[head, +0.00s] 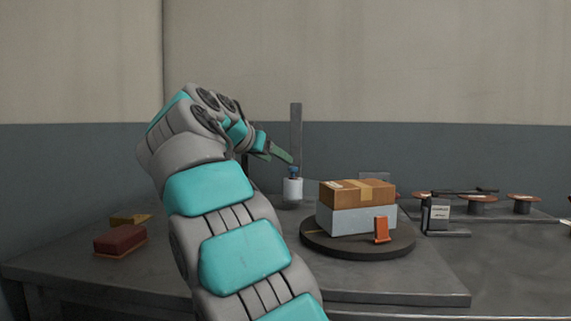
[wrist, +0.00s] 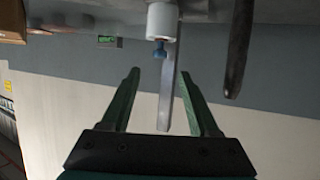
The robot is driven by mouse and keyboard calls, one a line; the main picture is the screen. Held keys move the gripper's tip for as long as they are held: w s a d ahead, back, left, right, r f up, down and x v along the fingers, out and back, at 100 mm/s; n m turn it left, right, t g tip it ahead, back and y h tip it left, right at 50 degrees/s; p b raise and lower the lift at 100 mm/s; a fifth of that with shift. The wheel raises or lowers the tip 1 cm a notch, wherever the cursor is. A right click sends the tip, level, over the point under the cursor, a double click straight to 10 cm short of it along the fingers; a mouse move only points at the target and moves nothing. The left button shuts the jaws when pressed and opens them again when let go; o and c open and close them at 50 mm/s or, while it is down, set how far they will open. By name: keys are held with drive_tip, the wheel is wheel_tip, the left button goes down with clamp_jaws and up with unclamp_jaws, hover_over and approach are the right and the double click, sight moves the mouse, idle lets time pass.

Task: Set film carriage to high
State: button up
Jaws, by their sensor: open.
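The film carriage is a white roll (head: 292,189) with a blue knob (head: 294,171) on top, low on an upright grey mast (head: 296,125). In the wrist view the white roll (wrist: 162,20), blue knob (wrist: 160,52) and mast (wrist: 171,95) show upside down. My gripper (head: 287,158) is just above and left of the knob in the head view. In the wrist view my gripper (wrist: 160,73) has its two green fingers wide apart, with the knob just beyond the tips, between their lines. The gripper is open and holds nothing.
A brown carton (head: 350,193) on a grey block (head: 345,220) stands on a round turntable (head: 330,246) right of the mast, with an orange piece (head: 381,230) in front. A dark post (wrist: 239,45) is near my gripper. A red block (head: 120,239) lies left.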

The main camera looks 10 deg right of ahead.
sight(289, 180)
drive_tip(key=shift+p+x, duration=0.3)
drive_tip(key=shift+x, duration=3.6)
clamp_jaws()
